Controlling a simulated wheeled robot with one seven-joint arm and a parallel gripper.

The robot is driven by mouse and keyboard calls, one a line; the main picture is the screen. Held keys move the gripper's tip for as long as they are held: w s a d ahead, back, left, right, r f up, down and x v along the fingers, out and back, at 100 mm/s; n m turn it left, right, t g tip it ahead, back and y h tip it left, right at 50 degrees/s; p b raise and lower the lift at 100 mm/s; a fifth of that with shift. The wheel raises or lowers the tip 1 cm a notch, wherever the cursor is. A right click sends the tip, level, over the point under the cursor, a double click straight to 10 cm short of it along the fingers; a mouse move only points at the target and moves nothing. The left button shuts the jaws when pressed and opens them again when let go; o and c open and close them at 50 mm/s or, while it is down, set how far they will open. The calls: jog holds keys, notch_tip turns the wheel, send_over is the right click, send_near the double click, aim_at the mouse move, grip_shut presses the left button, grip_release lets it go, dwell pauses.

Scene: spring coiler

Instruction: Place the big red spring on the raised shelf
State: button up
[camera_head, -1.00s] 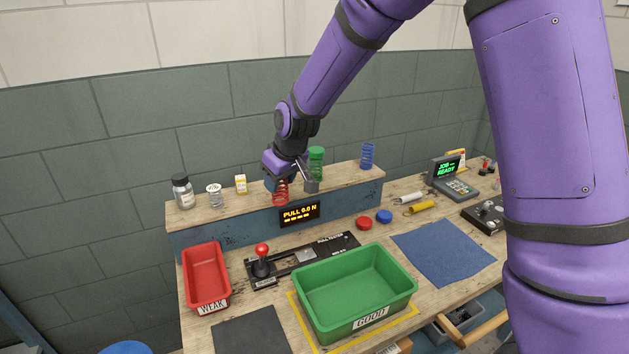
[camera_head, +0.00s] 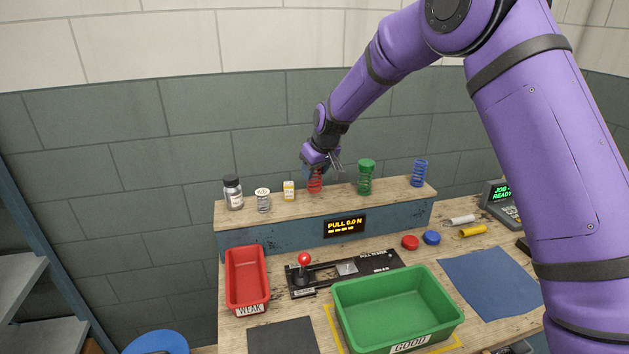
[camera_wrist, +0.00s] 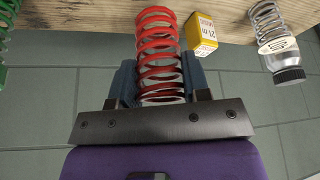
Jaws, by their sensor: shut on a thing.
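The big red spring (camera_head: 315,184) is upright over the wooden top of the raised shelf (camera_head: 391,192), between the small yellow-and-white box and the green spring. My gripper (camera_head: 318,172) is shut on it. In the wrist view the red coils (camera_wrist: 158,45) stand between the two blue-grey fingers (camera_wrist: 160,78). The far end of the spring is close to the wood (camera_wrist: 112,22); I cannot tell whether it touches.
On the shelf, a dark-capped jar (camera_head: 233,194), a grey spring (camera_head: 263,201) and the box (camera_head: 289,191) stand left; the green spring (camera_head: 366,178) and a blue spring (camera_head: 418,174) stand right. Red (camera_head: 247,282) and green (camera_head: 397,308) bins sit below.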

jog(key=shift+w+a+f, duration=0.1)
jog(key=shift+w+f, duration=0.1)
jog(key=shift+f, duration=1.55)
jog(key=shift+f, duration=0.1)
jog(key=o, duration=1)
jog(key=v, duration=1.2)
jog(key=shift+r, duration=0.25)
